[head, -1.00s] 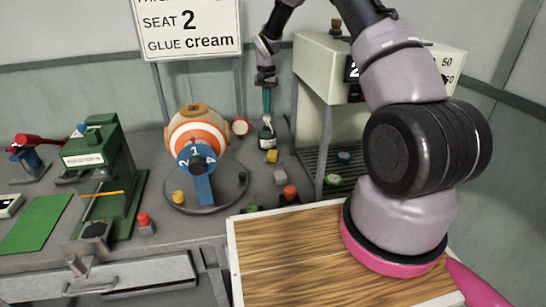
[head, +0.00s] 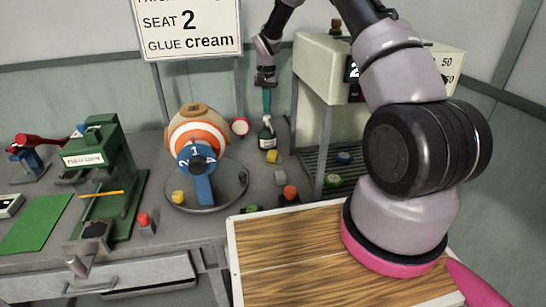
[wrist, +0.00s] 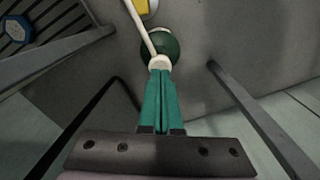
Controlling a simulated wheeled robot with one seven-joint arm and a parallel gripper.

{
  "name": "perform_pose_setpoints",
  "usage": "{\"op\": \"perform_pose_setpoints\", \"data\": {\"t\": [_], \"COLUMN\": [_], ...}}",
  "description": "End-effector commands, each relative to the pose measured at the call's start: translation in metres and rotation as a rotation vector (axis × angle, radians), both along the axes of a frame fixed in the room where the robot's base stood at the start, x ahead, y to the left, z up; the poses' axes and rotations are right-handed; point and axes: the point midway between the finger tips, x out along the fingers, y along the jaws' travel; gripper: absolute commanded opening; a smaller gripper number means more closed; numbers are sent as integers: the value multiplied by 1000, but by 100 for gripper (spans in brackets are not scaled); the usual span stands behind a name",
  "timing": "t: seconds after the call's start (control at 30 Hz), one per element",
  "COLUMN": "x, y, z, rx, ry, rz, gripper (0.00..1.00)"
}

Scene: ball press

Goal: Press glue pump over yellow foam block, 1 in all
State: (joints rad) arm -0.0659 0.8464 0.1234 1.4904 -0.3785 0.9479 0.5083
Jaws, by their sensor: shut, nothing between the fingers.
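The glue pump is a dark green bottle (head: 267,139) with a pale top, upright on the grey bench in the head view. The wrist view shows the bottle (wrist: 176,47) below my fingers, with a long white spout running to the top edge. The yellow foam block (head: 272,157) lies just in front of the bottle; the wrist view shows part of it (wrist: 143,6) beside the spout. My gripper (head: 266,114) points down with its teal fingers shut and empty. The fingertips (wrist: 160,70) are at the pump head; I cannot tell whether they touch it.
A beige machine (head: 322,70) on grey posts stands close to the right. A turntable (head: 232,193) with an orange-and-white striped device (head: 197,135) is to the left. Small blocks, including a grey one (head: 280,177), lie in front. A green press (head: 112,160) stands farther left.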

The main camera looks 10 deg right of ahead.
Motion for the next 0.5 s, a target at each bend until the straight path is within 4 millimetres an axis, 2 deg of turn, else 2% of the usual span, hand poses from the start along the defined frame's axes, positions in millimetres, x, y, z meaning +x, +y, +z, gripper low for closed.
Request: {"op": "perform_pose_setpoints", "data": {"t": [0.5], "x": [0], "y": [0], "z": [-13], "rx": [0], "ry": [1], "rz": [0], "gripper": [0]}}
